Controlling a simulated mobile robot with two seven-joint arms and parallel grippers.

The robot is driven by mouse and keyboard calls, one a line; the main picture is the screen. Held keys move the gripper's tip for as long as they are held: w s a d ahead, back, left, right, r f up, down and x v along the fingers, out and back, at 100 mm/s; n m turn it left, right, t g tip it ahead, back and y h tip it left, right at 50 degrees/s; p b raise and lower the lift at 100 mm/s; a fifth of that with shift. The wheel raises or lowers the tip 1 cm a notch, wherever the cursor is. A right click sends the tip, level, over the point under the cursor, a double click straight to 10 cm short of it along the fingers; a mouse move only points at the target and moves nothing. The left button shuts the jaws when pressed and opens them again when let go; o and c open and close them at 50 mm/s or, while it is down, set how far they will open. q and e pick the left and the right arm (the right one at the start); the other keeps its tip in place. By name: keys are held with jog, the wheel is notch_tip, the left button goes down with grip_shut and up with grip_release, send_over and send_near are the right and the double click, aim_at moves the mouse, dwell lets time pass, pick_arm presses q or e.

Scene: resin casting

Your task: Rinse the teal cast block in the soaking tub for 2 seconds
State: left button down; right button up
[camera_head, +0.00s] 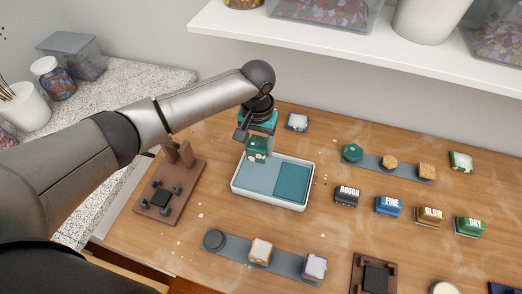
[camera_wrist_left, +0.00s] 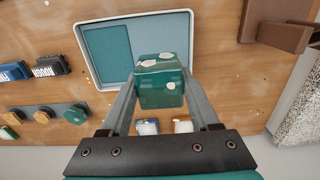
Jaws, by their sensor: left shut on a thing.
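The teal cast block (camera_head: 257,153) has pale chips on its faces. My left gripper (camera_head: 258,136) is shut on it, pointing down; in the left wrist view the block (camera_wrist_left: 161,88) sits between the two fingers. The soaking tub (camera_head: 270,204) is a white-rimmed tray with a light blue half on the left and a dark teal half on the right. The block overlaps the back rim of the light blue half in the head view and appears held above it; its exact height is hard to tell. My right gripper is not in view.
Blocks labelled ROUGH (camera_head: 348,195), FINE (camera_head: 389,206), SLOW (camera_head: 428,216) and DRY (camera_head: 469,226) stand right of the tub. A brown fixture (camera_head: 185,193) is at left. A grey strip (camera_head: 232,252) with cast pieces lies in front. A white shelf (camera_head: 350,50) overhangs the back.

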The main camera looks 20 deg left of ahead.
aim_at(258, 156)
pick_arm(q)
jog(key=shift+w+f, duration=0.1)
jog(key=shift+w, duration=0.15)
jog(key=shift+s+a, duration=0.1)
jog(key=shift+s, duration=0.05)
jog(key=shift+p, duration=0.7)
notch_tip(258, 156, down, 5)
jog(key=shift+r+b, duration=0.2)
jog(key=shift+b, duration=1)
jog(key=shift+f+b, duration=1.5)
jog(key=shift+f, duration=1.7)
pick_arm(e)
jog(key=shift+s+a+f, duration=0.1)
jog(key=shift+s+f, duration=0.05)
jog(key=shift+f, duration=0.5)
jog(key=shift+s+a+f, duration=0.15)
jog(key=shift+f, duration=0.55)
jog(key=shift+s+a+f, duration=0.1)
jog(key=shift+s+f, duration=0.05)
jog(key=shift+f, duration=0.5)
pick_arm(q)
notch_tip(258, 156, up, 11)
jog(key=p, duration=1.2)
jog(key=shift+r, duration=0.1)
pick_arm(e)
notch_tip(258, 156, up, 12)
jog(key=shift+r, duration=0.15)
